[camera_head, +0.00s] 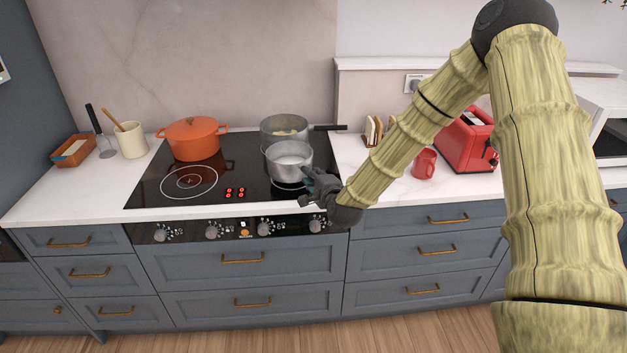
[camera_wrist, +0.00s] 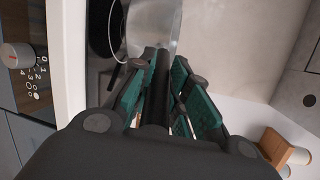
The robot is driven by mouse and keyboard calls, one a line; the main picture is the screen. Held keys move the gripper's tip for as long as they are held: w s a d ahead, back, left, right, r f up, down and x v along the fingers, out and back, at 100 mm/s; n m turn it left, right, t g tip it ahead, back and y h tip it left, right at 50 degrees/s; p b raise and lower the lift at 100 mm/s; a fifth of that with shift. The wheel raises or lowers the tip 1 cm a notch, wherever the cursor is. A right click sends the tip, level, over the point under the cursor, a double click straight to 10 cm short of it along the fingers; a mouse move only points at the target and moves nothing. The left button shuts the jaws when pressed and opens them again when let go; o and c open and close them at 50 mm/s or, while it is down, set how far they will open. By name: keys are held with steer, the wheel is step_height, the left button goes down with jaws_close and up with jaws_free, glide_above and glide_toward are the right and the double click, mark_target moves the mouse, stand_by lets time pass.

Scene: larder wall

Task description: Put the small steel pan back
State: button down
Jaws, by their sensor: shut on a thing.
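The small steel pan (camera_head: 289,163) is over the front right of the black hob (camera_head: 215,198), upright and apparently empty. I cannot tell whether its base touches the glass. My gripper (camera_head: 312,182) is at its front right side, shut on its dark handle. In the wrist view my gripper (camera_wrist: 160,88) has its green-padded fingers on both sides of the dark handle (camera_wrist: 161,72). The pan's shiny steel side (camera_wrist: 155,22) shows beyond the fingertips. The pan covers part of the front right ring.
An orange pot (camera_head: 193,140) is at the hob's back left. The front left ring (camera_head: 189,182) is free. A red mug (camera_head: 424,164) and red toaster (camera_head: 466,140) stand right.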

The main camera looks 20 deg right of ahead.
steer(key=shift+w+d+r, duration=0.15)
steer(key=shift+w+d, duration=0.3)
steer(key=shift+w, duration=0.2)
steer(key=shift+w+f+p, duration=0.1)
steer(key=shift+f+p, duration=0.1)
steer(key=shift+p, duration=0.2)
steer(key=shift+f+p, duration=0.75)
steer(key=shift+f, duration=1.05)
steer(key=c, duration=1.4)
jaws_free()
steer(key=shift+o, duration=0.2)
